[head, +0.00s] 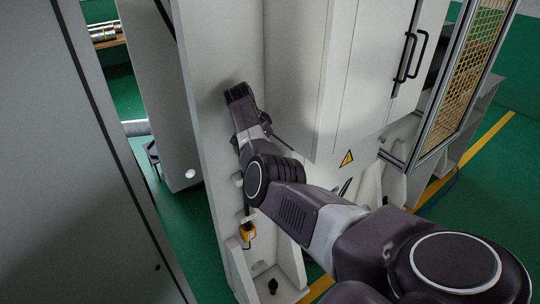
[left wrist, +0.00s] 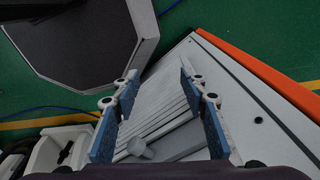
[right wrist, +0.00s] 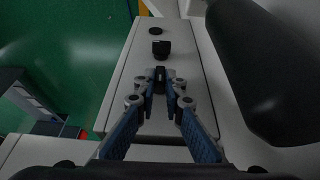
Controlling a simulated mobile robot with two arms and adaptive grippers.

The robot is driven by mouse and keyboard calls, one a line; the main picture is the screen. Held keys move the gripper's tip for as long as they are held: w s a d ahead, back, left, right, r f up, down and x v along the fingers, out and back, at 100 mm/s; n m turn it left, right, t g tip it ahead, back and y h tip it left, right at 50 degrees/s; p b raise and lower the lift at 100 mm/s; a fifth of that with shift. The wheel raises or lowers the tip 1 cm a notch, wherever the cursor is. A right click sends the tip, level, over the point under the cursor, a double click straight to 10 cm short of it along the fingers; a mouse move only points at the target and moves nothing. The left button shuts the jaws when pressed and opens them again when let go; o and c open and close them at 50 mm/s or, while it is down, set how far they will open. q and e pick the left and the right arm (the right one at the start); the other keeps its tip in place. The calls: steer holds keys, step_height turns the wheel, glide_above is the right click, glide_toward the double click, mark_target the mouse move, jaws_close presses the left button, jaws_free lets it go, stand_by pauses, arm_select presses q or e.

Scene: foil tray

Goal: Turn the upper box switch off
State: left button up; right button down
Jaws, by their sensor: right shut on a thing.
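In the right wrist view, a long light grey box (right wrist: 126,92) carries a row of small black parts on its face. My right gripper (right wrist: 160,80) is shut on a small black switch knob (right wrist: 160,72) at the near end of this row. The fingertips cover most of the knob, so its turn angle is hidden. Another black knob (right wrist: 161,48) and a flat round black part (right wrist: 155,30) lie farther along. In the head view my right arm reaches to the pale column (head: 222,60), and its fingers cannot be made out there. My left gripper (left wrist: 158,75) is open and empty.
A white cabinet (head: 295,75) with black handles (head: 408,57) stands right of my right arm. A grey panel (head: 70,150) fills the left. A yellow part (head: 247,231) sits lower on the column. Pale grey equipment (left wrist: 250,85) lies beyond my left fingers.

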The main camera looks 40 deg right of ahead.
steer(key=c, duration=2)
jaws_free()
steer(key=shift+f, duration=0.15)
steer(key=v, duration=1.2)
